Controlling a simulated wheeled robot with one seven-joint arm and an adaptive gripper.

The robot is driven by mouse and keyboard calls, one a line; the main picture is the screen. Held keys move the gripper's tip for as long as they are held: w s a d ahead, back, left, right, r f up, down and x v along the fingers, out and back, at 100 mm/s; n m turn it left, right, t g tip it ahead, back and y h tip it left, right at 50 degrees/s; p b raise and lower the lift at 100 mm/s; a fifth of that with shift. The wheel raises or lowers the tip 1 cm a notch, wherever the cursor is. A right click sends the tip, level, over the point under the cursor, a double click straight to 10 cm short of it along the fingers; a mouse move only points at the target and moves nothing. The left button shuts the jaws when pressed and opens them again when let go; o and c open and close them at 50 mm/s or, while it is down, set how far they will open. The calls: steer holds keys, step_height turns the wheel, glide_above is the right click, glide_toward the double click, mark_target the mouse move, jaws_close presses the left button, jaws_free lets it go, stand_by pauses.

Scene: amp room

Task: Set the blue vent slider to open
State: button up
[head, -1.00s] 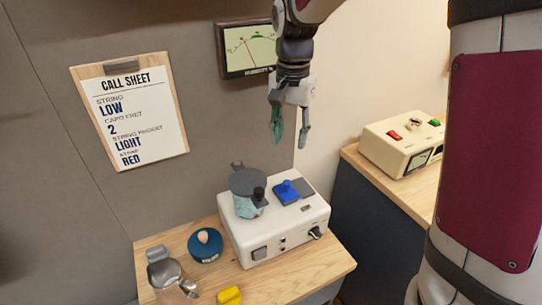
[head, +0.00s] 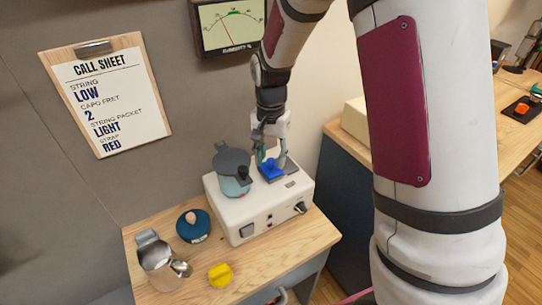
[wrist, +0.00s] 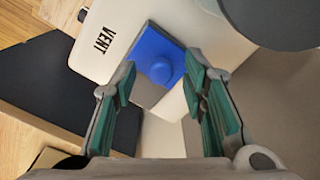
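The blue vent slider (head: 270,170) is on top of a white box (head: 237,209) on the small wooden table. In the wrist view the slider (wrist: 158,57) is a blue plate with a round knob, on a grey track beside the printed word VENT. My gripper (head: 270,160) is directly over it, fingers pointing down. In the wrist view my gripper (wrist: 162,88) is open, with its teal finger pads on either side of the slider. I cannot tell whether they touch it. The fingers partly hide the slider in the head view.
A teal jar with a grey lid (head: 233,160) stands on the box, left of the slider. A metal pitcher (head: 158,262), a round blue item (head: 193,226) and a yellow item (head: 220,276) are on the table (head: 265,275). A call sheet clipboard (head: 107,97) hangs on the wall.

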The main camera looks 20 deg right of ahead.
mark_target(288, 162)
steer(key=shift+f, duration=0.15)
steer(key=shift+c, duration=0.6)
jaws_close()
steer(key=shift+w+d, duration=0.2)
steer(key=shift+d, duration=0.7)
steer(key=shift+w+d, duration=0.2)
steer(key=shift+d, duration=0.65)
steer(key=shift+w+d, duration=0.2)
steer(key=shift+d, duration=0.7)
steer(key=shift+o, duration=0.6)
jaws_free()
steer(key=shift+d, duration=0.15)
steer(key=shift+r, duration=0.25)
step_height(288, 162, up, 12)
steer(key=shift+f, duration=0.2)
